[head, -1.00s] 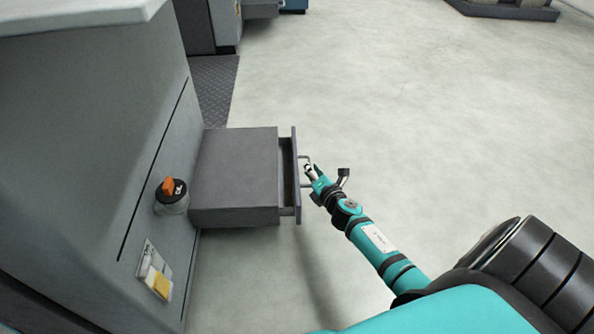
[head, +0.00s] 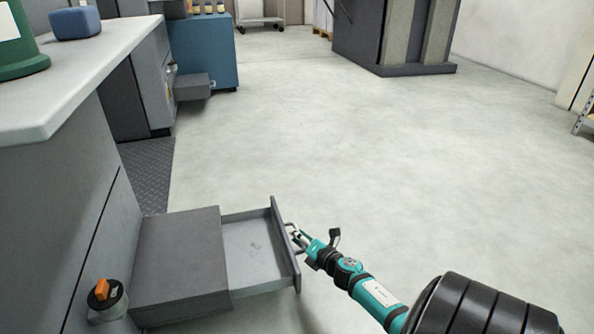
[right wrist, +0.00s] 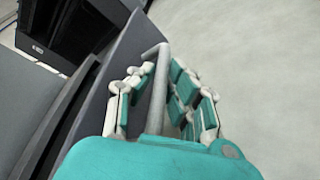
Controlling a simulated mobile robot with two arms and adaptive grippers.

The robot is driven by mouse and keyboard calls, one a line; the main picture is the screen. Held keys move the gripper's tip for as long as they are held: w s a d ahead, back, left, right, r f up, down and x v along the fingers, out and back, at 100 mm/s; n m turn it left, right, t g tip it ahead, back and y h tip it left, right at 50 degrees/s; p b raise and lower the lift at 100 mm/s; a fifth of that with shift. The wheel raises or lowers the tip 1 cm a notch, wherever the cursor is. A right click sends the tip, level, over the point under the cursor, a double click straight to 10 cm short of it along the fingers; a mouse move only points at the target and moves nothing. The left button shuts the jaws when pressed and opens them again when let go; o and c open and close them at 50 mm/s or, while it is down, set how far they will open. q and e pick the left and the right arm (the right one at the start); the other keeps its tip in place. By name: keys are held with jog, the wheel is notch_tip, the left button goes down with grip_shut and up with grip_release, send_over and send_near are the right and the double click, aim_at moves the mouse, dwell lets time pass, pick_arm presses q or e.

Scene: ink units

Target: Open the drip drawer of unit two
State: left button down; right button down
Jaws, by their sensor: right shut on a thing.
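The drip drawer (head: 256,252) is a grey tray that sticks out to the right from its grey housing (head: 182,262) on the side of the unit. Its light inside shows and looks empty apart from a faint mark. My right gripper (head: 297,238) is at the drawer's front panel, shut on the bar handle (head: 289,230). In the right wrist view the handle (right wrist: 157,95) runs between the teal and white fingers (right wrist: 160,100), beside the grey front panel (right wrist: 90,115). My left gripper is not in view.
A jar with an orange-topped black lid (head: 106,298) is on the unit's side, left of the housing. Another unit with a similar grey box (head: 193,87) stands farther back. The pale floor (head: 330,140) to the right is clear.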

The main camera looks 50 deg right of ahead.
jog(key=c, duration=1.3)
grip_release()
jog(key=shift+c, duration=0.2)
jog(key=v, duration=1.2)
jog(key=shift+f, duration=0.1)
